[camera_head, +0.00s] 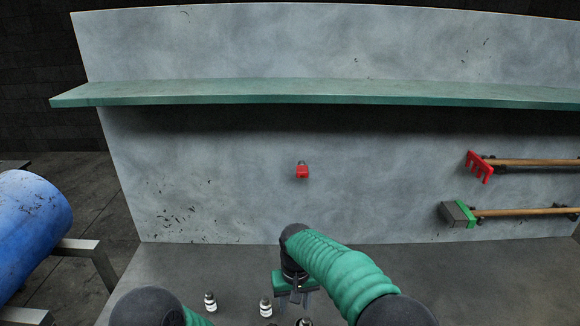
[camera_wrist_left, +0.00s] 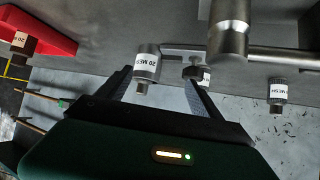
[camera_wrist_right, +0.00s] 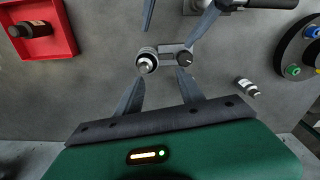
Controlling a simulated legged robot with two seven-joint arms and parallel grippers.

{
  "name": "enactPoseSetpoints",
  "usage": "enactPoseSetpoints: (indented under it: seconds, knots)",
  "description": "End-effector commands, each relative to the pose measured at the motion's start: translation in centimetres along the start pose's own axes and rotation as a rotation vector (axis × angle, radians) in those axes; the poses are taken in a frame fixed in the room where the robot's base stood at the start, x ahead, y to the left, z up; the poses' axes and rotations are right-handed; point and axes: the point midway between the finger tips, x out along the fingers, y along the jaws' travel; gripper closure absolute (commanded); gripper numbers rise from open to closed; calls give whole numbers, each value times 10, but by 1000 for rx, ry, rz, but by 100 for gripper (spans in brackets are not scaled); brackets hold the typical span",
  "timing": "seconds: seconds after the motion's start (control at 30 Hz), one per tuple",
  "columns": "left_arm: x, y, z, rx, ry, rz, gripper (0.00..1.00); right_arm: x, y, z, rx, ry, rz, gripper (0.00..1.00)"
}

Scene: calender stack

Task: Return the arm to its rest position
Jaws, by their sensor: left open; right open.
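My right arm reaches in from the lower right in the head view, with its gripper (camera_head: 296,296) pointing down over the grey bench. In the right wrist view the right gripper (camera_wrist_right: 159,74) has its fingers spread, with a small dark-capped cylinder (camera_wrist_right: 147,62) and a short metal bracket (camera_wrist_right: 168,56) beyond the tips. My left gripper (camera_wrist_left: 158,75) is open in the left wrist view, with a white-labelled cylinder (camera_wrist_left: 147,66) just past its fingers. In the head view only part of my left arm shows at the bottom left; its gripper is hidden. Neither gripper clearly holds anything.
Small labelled cylinders (camera_head: 210,301) stand on the bench. A red tray (camera_wrist_right: 66,28) holds a dark cylinder. A disc with coloured caps (camera_wrist_right: 297,50) is at the right. A metal pipe (camera_wrist_left: 230,35) is close to the left gripper. A green shelf (camera_head: 300,92) crosses the back panel.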

Motion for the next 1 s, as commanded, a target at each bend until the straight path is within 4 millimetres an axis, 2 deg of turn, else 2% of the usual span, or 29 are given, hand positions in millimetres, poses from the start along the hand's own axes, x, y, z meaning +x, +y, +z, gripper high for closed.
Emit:
enactPoseSetpoints:
  seconds: [0.03,0.1,0.17,0.23,0.3,0.4,0.5,0.6,1.0]
  knots:
    - [-14,-16,-5,11,-63,-5,25,-8,24,19,22,19,1,55]
    - [-38,-38,-1,1,-181,-19,25,-12,54,50,48,47,3,55]
    - [-65,-58,5,-26,-282,-46,25,-14,76,80,71,70,7,55]
    - [-102,-79,12,-75,-396,-88,25,-14,99,121,102,96,11,55]
    - [-141,-95,20,-138,-501,-132,25,-12,117,164,133,120,17,55]
    - [-190,-108,32,-231,-617,-182,25,-6,132,214,168,149,25,55]
    - [-221,-111,41,-296,-690,-209,25,-1,137,246,189,164,30,55]
    - [-233,-111,46,-323,-721,-217,25,1,138,258,196,170,33,55]
    - [-233,-111,46,-324,-722,-217,25,1,138,259,196,170,33,55]
